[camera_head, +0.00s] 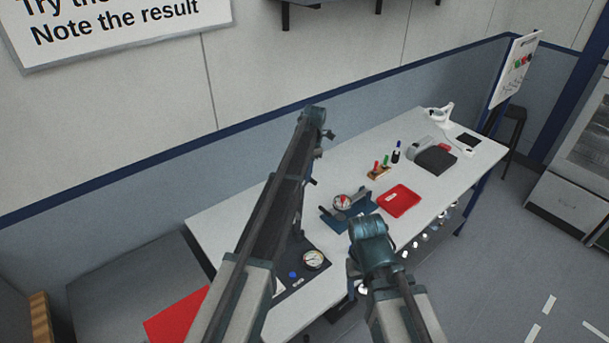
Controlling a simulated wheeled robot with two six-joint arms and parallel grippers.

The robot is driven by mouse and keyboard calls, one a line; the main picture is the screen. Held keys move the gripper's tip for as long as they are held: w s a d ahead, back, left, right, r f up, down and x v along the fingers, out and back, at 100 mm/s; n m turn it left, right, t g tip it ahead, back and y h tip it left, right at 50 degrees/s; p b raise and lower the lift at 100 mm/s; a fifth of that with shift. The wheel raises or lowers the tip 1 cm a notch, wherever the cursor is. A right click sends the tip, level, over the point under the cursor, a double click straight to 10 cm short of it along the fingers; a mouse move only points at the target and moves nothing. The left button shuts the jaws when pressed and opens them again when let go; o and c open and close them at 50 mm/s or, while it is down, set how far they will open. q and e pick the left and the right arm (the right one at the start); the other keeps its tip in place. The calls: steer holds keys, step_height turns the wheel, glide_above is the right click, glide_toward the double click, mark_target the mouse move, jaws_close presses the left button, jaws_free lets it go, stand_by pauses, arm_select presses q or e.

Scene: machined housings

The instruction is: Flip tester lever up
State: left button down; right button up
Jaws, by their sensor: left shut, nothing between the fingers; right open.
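The tester is a dark panel (290,285) on the near part of the bench, with a round dial gauge (313,260) and a blue knob (292,274). My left forearm covers its left part, and I cannot make out the lever. My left gripper (301,230) hangs over the back of the panel, mostly hidden behind my own arm; it is shut and empty. Whether it touches the tester cannot be told. My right gripper (352,278) is open at the bench's front edge, right of the gauge, partly hidden by its wrist.
On the white bench (235,225) stand a blue fixture with a round gauge (342,202), a red tray (399,201), a small rack with coloured handles (379,170) and a dark grey device (436,158). A red sheet or bin (175,315) lies at the lower left.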

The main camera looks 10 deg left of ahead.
arm_select(q)
steer(key=shift+w+d+t, duration=0.3)
steer(key=shift+w+d, duration=0.6)
steer(key=shift+w, duration=0.25)
arm_select(e)
steer(key=shift+r, duration=0.1)
arm_select(q)
steer(key=r+p, duration=0.1)
steer(key=s+r+p, duration=0.1)
steer(key=p, duration=0.1)
steer(key=a+r+p, duration=0.1)
steer(key=r, duration=0.1)
steer(key=shift+s+a+p, duration=0.1)
steer(key=shift+s+p, duration=0.2)
steer(key=shift+p, duration=0.1)
steer(key=s+d+r, duration=0.1)
steer(key=s+d, duration=0.1)
steer(key=s, duration=1.4)
steer(key=shift+s+d+p, duration=0.2)
steer(key=shift+s+p, duration=0.05)
steer(key=shift+p, duration=0.1)
arm_select(e)
steer(key=r, duration=0.5)
steer(key=shift+w+d, duration=0.3)
steer(key=shift+w, duration=0.1)
